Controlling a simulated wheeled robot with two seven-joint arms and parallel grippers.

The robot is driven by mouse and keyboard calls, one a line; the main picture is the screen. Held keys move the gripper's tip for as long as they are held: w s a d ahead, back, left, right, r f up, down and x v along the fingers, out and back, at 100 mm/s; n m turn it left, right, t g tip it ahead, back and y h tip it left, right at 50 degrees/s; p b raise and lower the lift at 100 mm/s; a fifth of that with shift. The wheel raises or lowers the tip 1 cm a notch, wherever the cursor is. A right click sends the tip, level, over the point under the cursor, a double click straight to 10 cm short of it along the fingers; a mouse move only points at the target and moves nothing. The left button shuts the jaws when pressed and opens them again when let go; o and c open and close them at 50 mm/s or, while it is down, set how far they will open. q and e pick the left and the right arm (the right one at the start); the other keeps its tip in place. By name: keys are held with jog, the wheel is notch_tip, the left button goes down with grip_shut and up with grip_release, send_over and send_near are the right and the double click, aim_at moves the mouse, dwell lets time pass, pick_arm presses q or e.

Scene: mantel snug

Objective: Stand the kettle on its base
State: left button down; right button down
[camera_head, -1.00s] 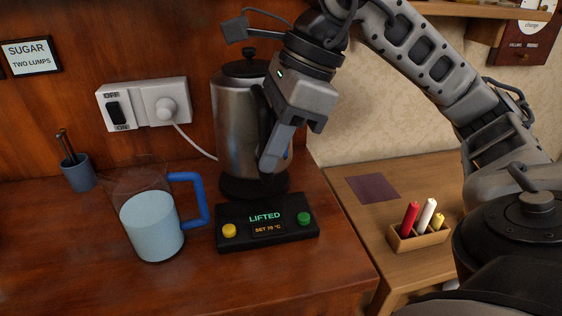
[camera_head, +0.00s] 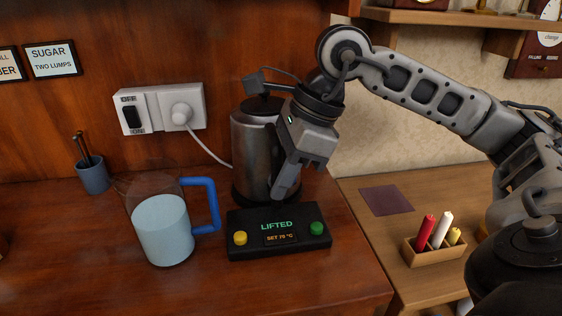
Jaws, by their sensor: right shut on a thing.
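The metal kettle (camera_head: 252,150) stands upright behind the black control box (camera_head: 279,246). My right gripper (camera_head: 284,187) is shut on the kettle's dark handle on its right side, and the gripper hides most of that handle. The kettle's round black base (camera_head: 240,194) shows low behind the box, directly under the kettle. I cannot tell whether a small gap is left between them. The box's display reads "LIFTED" and "SET 75 °C". My left gripper is not in view.
A clear jug (camera_head: 165,230) of pale blue liquid with a blue handle stands left of the box. A blue cup (camera_head: 93,177) stands farther left. The wall socket (camera_head: 160,108) has a plug and cord. A pen box (camera_head: 435,252) sits on the lower right table.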

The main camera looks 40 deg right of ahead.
jog(key=shift+w+d+f, duration=0.15)
jog(key=shift+w+f, duration=0.05)
jog(key=shift+w, duration=0.1)
jog(key=shift+f, duration=0.2)
jog(key=c, duration=1.4)
grip_release()
jog(key=shift+s+f, duration=0.1)
jog(key=shift+s, duration=0.05)
jog(key=shift+o, duration=0.2)
jog(key=shift+r, duration=0.4)
jog(key=p+v, duration=0.2)
jog(key=v, duration=0.9)
jog(key=shift+s+d+r, duration=0.15)
jog(key=shift+s+r, duration=0.1)
